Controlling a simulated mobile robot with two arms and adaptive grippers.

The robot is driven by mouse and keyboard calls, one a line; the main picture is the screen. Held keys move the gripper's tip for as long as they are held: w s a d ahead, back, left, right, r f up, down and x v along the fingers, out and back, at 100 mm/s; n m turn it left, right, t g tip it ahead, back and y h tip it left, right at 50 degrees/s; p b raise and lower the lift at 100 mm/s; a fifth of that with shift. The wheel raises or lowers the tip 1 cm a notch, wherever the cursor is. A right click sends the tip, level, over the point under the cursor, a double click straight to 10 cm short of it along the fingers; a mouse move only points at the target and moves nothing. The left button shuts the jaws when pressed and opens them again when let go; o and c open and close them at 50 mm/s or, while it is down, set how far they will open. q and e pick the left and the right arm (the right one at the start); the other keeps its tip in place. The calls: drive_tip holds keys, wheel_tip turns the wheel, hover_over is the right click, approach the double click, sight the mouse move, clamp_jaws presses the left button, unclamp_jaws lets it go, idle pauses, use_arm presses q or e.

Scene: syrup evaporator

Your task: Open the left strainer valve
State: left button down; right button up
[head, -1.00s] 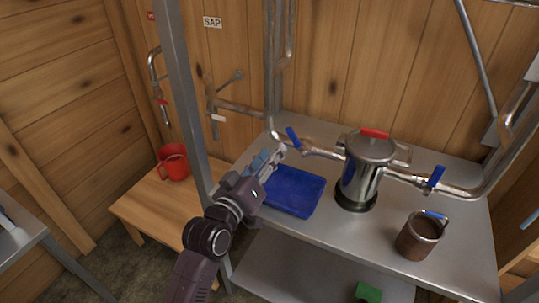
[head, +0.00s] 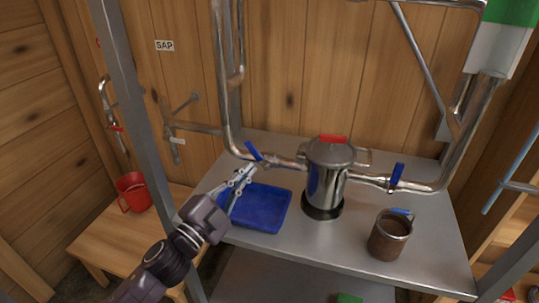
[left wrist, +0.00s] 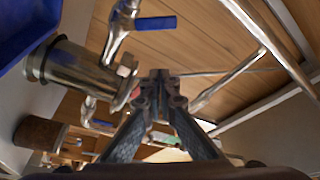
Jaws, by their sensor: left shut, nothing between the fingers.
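The strainer (head: 325,185) is a steel pot with a red-handled lid, standing on the metal table. The left strainer valve's blue handle (head: 254,152) sits on the pipe left of the pot and slants from upper left to lower right. It also shows in the left wrist view (left wrist: 156,24), above the fingers. My left gripper (head: 249,171) is shut and empty, its tips just below this handle in the head view. In the left wrist view its fingertips (left wrist: 160,76) come together, with a visible gap to the handle. My right gripper is not in view.
A blue tray (head: 262,210) lies under my left gripper. The right valve's blue handle (head: 397,175) stands upright on the pipe right of the pot. A brown mug (head: 388,238) stands at the front right. A metal post (head: 130,90) rises left of the table; a red mug (head: 133,190) is beyond it.

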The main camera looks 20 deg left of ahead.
use_arm(q)
wheel_tip(320, 180, up, 2)
drive_tip(key=p, duration=0.3)
hover_over(257, 157)
drive_tip(key=s+d, duration=0.2)
drive_tip(key=d, duration=0.1)
drive_tip(key=a+f, duration=0.2)
drive_tip(key=a, duration=0.1)
drive_tip(key=shift+f, duration=0.25)
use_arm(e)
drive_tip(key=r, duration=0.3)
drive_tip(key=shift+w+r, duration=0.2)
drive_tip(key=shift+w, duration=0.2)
